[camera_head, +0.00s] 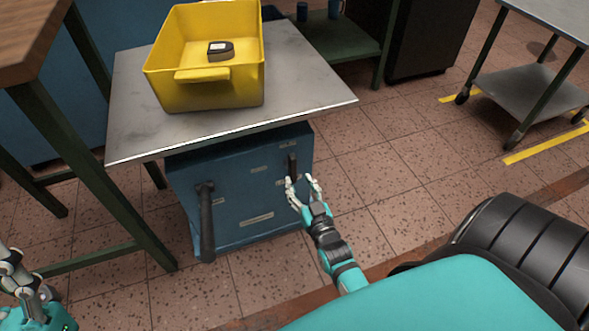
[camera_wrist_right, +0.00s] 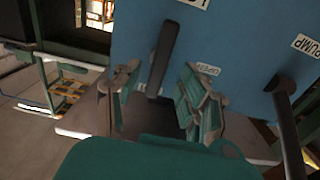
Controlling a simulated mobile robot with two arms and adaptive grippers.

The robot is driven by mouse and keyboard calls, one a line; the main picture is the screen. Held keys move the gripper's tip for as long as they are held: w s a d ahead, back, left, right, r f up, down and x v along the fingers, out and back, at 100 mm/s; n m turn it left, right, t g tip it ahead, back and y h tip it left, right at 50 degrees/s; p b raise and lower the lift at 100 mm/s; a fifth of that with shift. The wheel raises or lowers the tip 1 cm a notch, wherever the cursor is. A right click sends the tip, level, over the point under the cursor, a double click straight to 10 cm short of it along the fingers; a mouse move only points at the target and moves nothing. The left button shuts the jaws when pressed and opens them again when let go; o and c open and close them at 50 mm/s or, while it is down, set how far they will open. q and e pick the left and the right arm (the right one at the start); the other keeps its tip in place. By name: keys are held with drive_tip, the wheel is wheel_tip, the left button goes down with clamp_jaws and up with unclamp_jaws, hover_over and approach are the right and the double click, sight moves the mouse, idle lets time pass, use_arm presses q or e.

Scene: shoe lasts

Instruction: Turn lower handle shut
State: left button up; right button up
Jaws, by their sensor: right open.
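A blue cabinet (camera_head: 240,173) under the metal-topped table carries two dark handles. The right handle (camera_head: 292,167) is short in the head view and points roughly up and down. The left handle (camera_head: 207,222) is longer and hangs down lower on the front. My right gripper (camera_head: 303,182) is open at the right handle. In the right wrist view, that handle (camera_wrist_right: 163,58) shows between the spread fingers (camera_wrist_right: 155,85), with no clear grip on it; the other handle (camera_wrist_right: 285,115) is off to the right. My left gripper (camera_head: 12,275) is at the lower left edge, away from the cabinet.
A yellow bin (camera_head: 205,94) with a dark object (camera_head: 220,50) in it stands on the metal tabletop (camera_head: 310,95) overhanging the cabinet. A wooden-topped bench (camera_head: 30,35) with green legs is at left. A grey cart (camera_head: 525,95) is at right. Open tiled floor lies right of the cabinet.

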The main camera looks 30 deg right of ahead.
drive_tip(key=v, duration=0.6)
drive_tip(key=shift+s, duration=0.2)
